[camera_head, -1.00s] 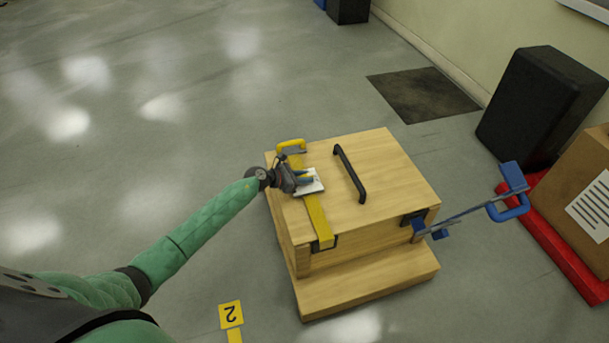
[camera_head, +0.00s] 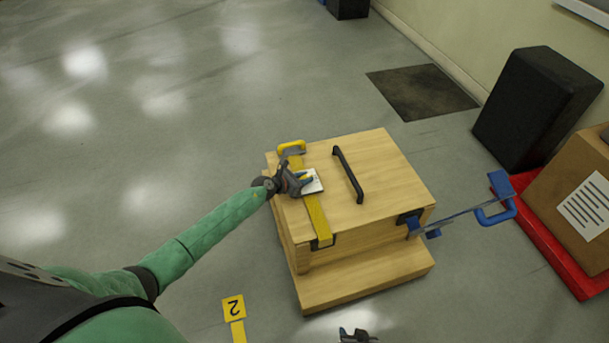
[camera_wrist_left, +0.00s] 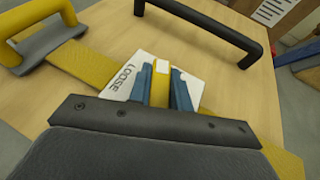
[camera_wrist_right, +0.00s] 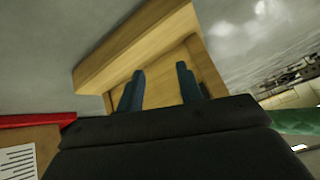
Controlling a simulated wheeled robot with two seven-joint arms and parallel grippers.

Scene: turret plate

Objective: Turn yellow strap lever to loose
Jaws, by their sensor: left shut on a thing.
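The yellow strap (camera_head: 318,222) runs across the top of a wooden crate (camera_head: 390,165), with a yellow handle (camera_head: 291,147) at its far end. A white plate (camera_head: 316,186) lies on the strap; the left wrist view shows the word LOOSE on it. My left gripper (camera_head: 304,181) is over the plate. In the left wrist view its blue fingers are shut on the yellow lever (camera_wrist_left: 160,88), which stands beside the word LOOSE. My right gripper (camera_head: 357,332) is at the bottom edge of the head view. In its wrist view the blue fingers (camera_wrist_right: 160,88) are apart with nothing between them.
A black handle (camera_head: 349,175) stands on the crate lid. A blue clamp-like lever (camera_head: 465,212) sticks out to the right of the crate. A cardboard box (camera_head: 575,195) on a red base (camera_head: 540,235) and a black box (camera_head: 535,105) stand at the right. The floor at left is clear.

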